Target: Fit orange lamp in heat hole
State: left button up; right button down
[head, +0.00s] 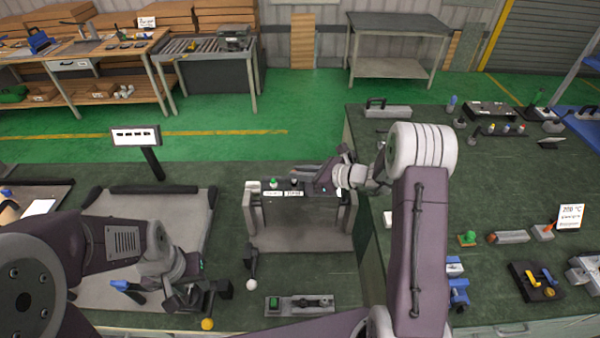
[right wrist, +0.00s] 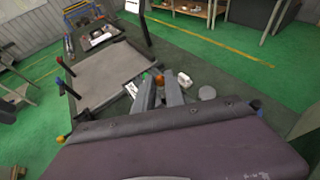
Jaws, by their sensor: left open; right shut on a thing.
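The grey box (head: 300,210) stands on a grey stand at the middle of the bench, with white labels along its top. My right gripper (head: 306,178) is over the box top, shut on the orange lamp (right wrist: 159,78), whose orange tip shows between the fingers in the right wrist view. The gripper and lamp hide the heat hole, so I cannot tell whether the lamp is in it. My left gripper (head: 200,297) is open and empty at the lower left.
A lever with a white ball (head: 251,285) and a yellow ball (head: 207,323) are near my left gripper. A panel with a green button (head: 273,304) lies in front of the box. A 200 °C sign (head: 570,216) and several tools stand on the right bench.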

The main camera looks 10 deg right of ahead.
aim_at(300, 187)
jog(key=shift+b, duration=0.45)
dwell(1.1)
jog(key=shift+f+b, duration=1.9)
jog(key=c, duration=1.3)
grip_release()
jog(key=shift+r, duration=0.1)
jog(key=shift+s+d, duration=0.25)
jog(key=shift+d, duration=0.1)
jog(key=b+v, duration=0.2)
jog(key=v, duration=0.6)
jog(key=shift+r, duration=0.25)
